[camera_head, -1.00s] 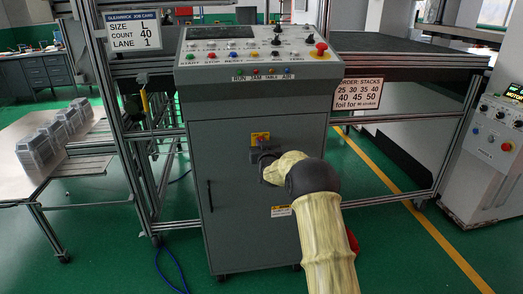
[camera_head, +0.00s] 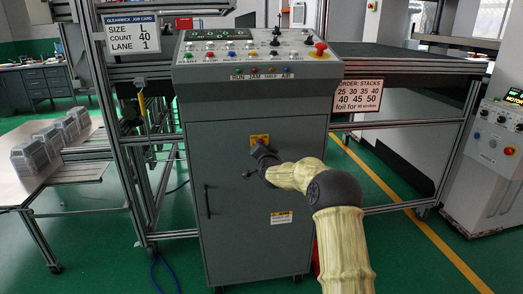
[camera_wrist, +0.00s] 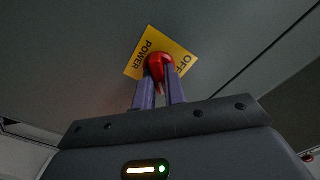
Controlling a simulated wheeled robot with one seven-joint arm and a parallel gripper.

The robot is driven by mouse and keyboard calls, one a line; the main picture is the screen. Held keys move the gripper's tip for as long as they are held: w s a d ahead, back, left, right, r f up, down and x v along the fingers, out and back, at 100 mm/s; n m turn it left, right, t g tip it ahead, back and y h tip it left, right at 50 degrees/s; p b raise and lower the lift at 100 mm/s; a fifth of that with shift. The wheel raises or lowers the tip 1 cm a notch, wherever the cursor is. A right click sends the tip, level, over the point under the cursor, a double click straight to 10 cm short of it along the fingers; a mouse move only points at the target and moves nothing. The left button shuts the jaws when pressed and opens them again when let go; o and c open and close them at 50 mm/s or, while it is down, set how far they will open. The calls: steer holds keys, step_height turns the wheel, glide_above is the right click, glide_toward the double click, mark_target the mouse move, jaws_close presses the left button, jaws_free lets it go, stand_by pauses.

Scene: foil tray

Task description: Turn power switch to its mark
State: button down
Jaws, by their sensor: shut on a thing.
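The power switch is a red knob (camera_wrist: 160,66) on a yellow plate (camera_wrist: 144,62) in the wrist view. The plate reads POWER on one side and OFF on the other. My gripper (camera_wrist: 159,79) is shut on the knob, with one finger on each side. The fingers hide part of the knob and the plate. In the head view the yellow plate (camera_head: 260,139) sits on the upper front of the grey cabinet (camera_head: 235,210). My gripper (camera_head: 259,150) reaches it from the right and covers the knob. Which mark the knob points at cannot be told.
Above the plate is a sloped panel (camera_head: 190,69) with buttons, lamps and a lit green display (camera_head: 217,34). A cabinet handle (camera_head: 207,199) is at left. Metal frames flank the cabinet. Foil trays (camera_head: 50,146) stand on the left table. Another console (camera_head: 490,150) stands at right.

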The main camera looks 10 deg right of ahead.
stand_by(0.3)
steer(key=c, duration=1.5)
jaws_free()
steer(key=shift+d, duration=0.1)
steer(key=shift+o, duration=0.2)
steer(key=shift+s, duration=0.1)
steer(key=s, duration=1.7)
steer(key=shift+s, duration=0.15)
